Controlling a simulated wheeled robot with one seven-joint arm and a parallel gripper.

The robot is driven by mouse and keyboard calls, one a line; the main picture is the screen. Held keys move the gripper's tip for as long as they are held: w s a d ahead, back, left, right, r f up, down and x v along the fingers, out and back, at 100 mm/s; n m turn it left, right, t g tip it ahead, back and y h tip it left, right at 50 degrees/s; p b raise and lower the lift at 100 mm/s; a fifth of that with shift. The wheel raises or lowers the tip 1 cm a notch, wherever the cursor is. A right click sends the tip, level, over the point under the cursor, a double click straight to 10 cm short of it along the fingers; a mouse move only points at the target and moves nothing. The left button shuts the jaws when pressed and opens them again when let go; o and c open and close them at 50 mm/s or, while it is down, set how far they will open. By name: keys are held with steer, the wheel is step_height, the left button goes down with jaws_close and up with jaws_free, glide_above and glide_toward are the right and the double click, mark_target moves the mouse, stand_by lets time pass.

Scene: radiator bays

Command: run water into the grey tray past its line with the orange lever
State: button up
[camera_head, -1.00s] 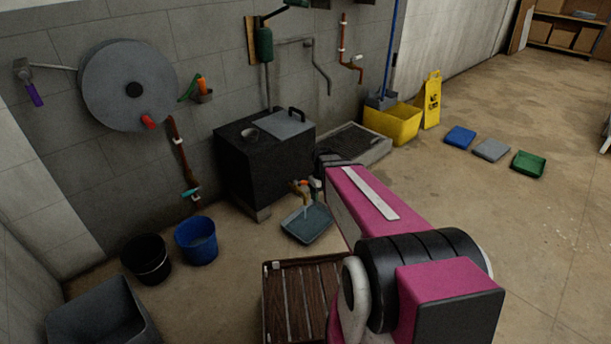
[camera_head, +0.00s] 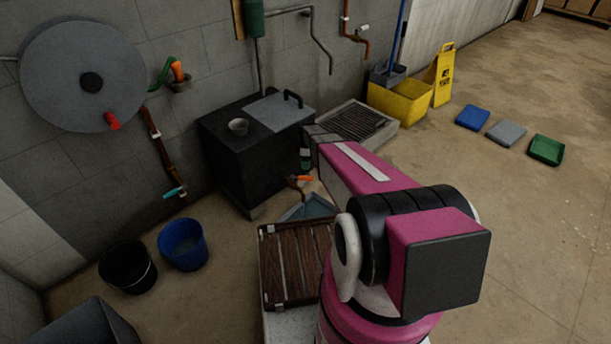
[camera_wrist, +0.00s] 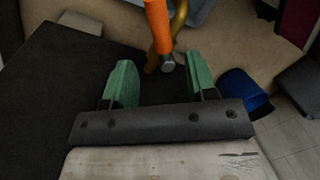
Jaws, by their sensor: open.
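The orange lever (camera_head: 304,178) is on a brass tap low at the front of the black box (camera_head: 240,160). In the wrist view the lever (camera_wrist: 157,22) stands beside the curved brass pipe, its metal end just beyond my fingertips. My gripper (camera_wrist: 161,78) is open, with green fingers apart and nothing between them. The grey tray (camera_head: 298,212) lies on the floor below the tap, partly hidden by my arm. Its edge shows at the top of the wrist view (camera_wrist: 197,12). Its line and water level cannot be made out.
A blue bucket (camera_head: 183,248) and a black bucket (camera_head: 126,270) stand to the left. A floor grate (camera_head: 375,125) and yellow mop bucket (camera_head: 405,103) are behind to the right.

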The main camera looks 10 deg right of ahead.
mark_target(303, 178)
steer(key=f, duration=0.2)
steer(key=s+f, duration=0.1)
steer(key=f, duration=0.4)
steer(key=shift+s+a+f, duration=0.2)
steer(key=shift+s+f, duration=0.05)
steer(key=shift+f, duration=0.15)
jaws_close()
